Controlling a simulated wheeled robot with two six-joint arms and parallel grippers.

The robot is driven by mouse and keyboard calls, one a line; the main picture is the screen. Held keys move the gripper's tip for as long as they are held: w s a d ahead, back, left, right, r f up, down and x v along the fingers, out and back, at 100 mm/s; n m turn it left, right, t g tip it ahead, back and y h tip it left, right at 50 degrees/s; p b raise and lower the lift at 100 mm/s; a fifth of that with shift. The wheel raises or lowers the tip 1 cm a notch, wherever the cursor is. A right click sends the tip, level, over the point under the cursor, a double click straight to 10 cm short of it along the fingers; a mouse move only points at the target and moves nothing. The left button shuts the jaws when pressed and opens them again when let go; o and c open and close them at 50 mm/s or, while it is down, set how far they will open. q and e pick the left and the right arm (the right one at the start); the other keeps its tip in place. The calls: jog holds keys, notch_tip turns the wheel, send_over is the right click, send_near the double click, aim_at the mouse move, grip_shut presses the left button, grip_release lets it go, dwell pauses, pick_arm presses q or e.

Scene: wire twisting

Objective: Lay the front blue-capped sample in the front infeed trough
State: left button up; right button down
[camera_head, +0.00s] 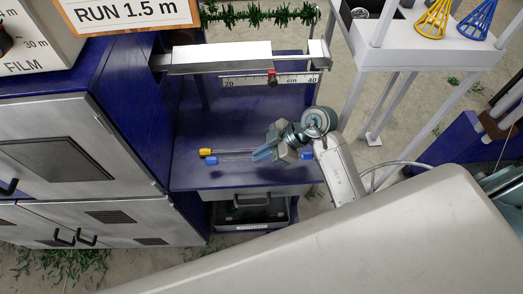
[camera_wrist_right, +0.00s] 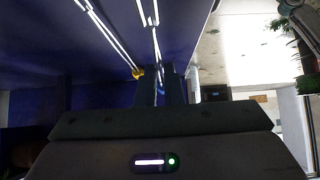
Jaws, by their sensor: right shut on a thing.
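The front blue-capped sample (camera_head: 211,161) is a thin clear rod lying nearly level over the blue bench, its blue cap at the left. A yellow-capped sample (camera_head: 206,152) lies just behind it. Another blue end (camera_head: 306,155) shows to the right of my right gripper. My right gripper (camera_head: 259,154) is low over the bench, shut on the blue-capped rod; its fingers hide part of it. In the right wrist view the fingers (camera_wrist_right: 165,88) have blue between them, and the yellow cap (camera_wrist_right: 138,73) shows beside them. I cannot make out the front infeed trough for certain.
A pale metal rail (camera_head: 220,57) with a centimetre scale (camera_head: 250,80) and a red pointer crosses above the back of the blue bench (camera_head: 200,180). A drawer and a dark bin are below its front. Grey cabinets stand left; a white stand (camera_head: 430,55) with wire cones stands right.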

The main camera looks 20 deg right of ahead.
jog(key=shift+w+d+f, duration=0.1)
jog(key=shift+w+d, duration=0.1)
jog(key=shift+w, duration=0.3)
jog(key=shift+w+d, duration=0.2)
jog(key=shift+w, duration=0.3)
jog(key=shift+w+f, duration=0.1)
jog(key=shift+f, duration=0.05)
jog(key=shift+f+p, duration=0.3)
jog(key=shift+f, duration=1.35)
jog(key=c, duration=1.8)
grip_release()
jog(key=shift+f, duration=0.1)
